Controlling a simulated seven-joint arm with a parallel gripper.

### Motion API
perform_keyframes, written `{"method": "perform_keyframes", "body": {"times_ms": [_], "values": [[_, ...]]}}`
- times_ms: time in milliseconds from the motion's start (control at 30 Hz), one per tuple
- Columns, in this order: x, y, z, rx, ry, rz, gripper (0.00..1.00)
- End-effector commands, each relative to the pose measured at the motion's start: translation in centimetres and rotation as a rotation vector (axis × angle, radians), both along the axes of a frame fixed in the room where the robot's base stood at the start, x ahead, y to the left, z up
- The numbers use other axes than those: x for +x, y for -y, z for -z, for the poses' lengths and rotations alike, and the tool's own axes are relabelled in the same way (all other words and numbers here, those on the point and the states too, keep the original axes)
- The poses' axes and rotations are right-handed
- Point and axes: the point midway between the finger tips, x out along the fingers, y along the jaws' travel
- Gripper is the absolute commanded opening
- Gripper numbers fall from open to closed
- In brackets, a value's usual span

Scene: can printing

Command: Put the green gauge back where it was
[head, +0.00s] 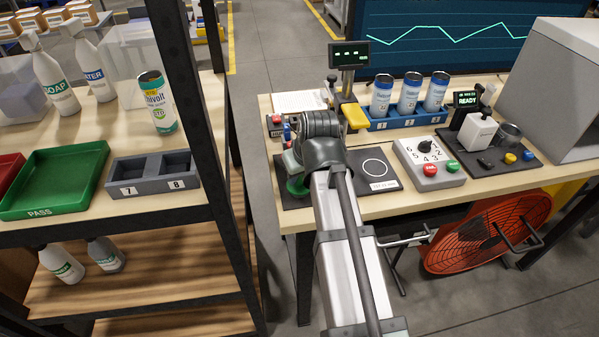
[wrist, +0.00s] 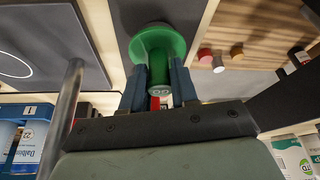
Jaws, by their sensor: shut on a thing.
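The green gauge (wrist: 160,45) is a green piece with a wide round flange and a narrower body marked with light lettering. My gripper (wrist: 158,88) is shut on its body, one finger on each side, in the wrist view. In the head view the green gauge (head: 297,187) shows just left of my wrist, over the left part of the dark mat (head: 340,204). My arm hides most of my gripper there. I cannot tell whether the gauge touches the mat. The mat has an empty white circle (head: 374,167) and a small label at its right.
A control box (head: 430,163) with a dial and buttons stands right of the mat. A blue rack (head: 408,118) holds three cans behind it. A yellow-topped press with a small display (head: 349,54) stands behind my gripper. A shelf (head: 120,226) with trays is at left.

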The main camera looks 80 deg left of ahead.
Motion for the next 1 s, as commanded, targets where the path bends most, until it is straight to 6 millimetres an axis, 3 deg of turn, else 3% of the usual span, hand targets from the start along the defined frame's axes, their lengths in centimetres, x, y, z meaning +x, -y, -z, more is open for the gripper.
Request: {"method": "perform_keyframes", "body": {"times_ms": [267,300,533,833,1000], "values": [[0.0,0.0,0.2,0.000,0.000,0.000,0.00],[0.0,0.0,0.2,0.000,0.000,0.000,0.31],[0.0,0.0,0.1,0.000,0.000,0.000,0.53],[0.0,0.0,0.0,0.000,0.000,0.000,0.54],[0.1,0.4,-1.2,0.002,0.000,0.000,0.54]]}}
